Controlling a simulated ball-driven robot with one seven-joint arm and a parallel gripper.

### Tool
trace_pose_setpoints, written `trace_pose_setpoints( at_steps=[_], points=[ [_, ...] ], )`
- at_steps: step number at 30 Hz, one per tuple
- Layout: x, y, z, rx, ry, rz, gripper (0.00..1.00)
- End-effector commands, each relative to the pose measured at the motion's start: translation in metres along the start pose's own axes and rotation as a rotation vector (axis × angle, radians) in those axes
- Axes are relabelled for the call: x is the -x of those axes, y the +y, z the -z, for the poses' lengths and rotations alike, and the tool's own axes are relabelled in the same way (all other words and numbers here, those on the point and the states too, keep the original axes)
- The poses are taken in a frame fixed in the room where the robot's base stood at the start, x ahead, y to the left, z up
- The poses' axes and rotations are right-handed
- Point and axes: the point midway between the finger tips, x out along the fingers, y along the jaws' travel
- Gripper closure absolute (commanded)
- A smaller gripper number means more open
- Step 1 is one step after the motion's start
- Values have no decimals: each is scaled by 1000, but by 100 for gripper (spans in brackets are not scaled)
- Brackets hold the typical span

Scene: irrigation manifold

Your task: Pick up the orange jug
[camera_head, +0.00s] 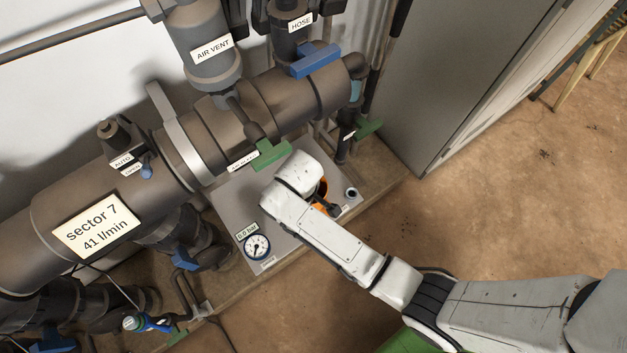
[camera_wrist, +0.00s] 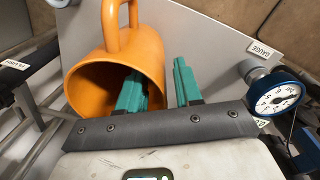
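The orange jug (camera_wrist: 143,48) fills the upper left of the wrist view, with its wide mouth facing the camera and its loop handle at the top. My gripper (camera_wrist: 158,67) is open, with two teal fingers. The left finger reaches into the jug's mouth, and the right finger is outside, so the jug's right wall lies between them. I cannot tell whether either finger touches the wall. In the head view only small orange parts of the jug (camera_head: 322,187) show; my wrist hides the rest.
The jug is by a grey panel (camera_head: 232,196) with a round pressure gauge (camera_head: 256,246), also in the wrist view (camera_wrist: 277,97). Thick brown pipes (camera_head: 110,190) with a green valve handle (camera_head: 271,153) run close behind. A grey cabinet (camera_head: 450,75) stands right.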

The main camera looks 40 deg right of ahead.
Motion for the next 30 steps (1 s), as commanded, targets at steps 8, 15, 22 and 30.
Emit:
trace_pose_setpoints(
  at_steps=[8, 15, 22, 30],
  points=[
    [-31, -1, 0, -2, 0, 0, 66],
    [-32, -1, 0, -2, 1, 0, 66],
    [-32, -1, 0, -2, 0, 0, 88],
    [-32, -1, 0, -2, 0, 1, 100]
  ],
)
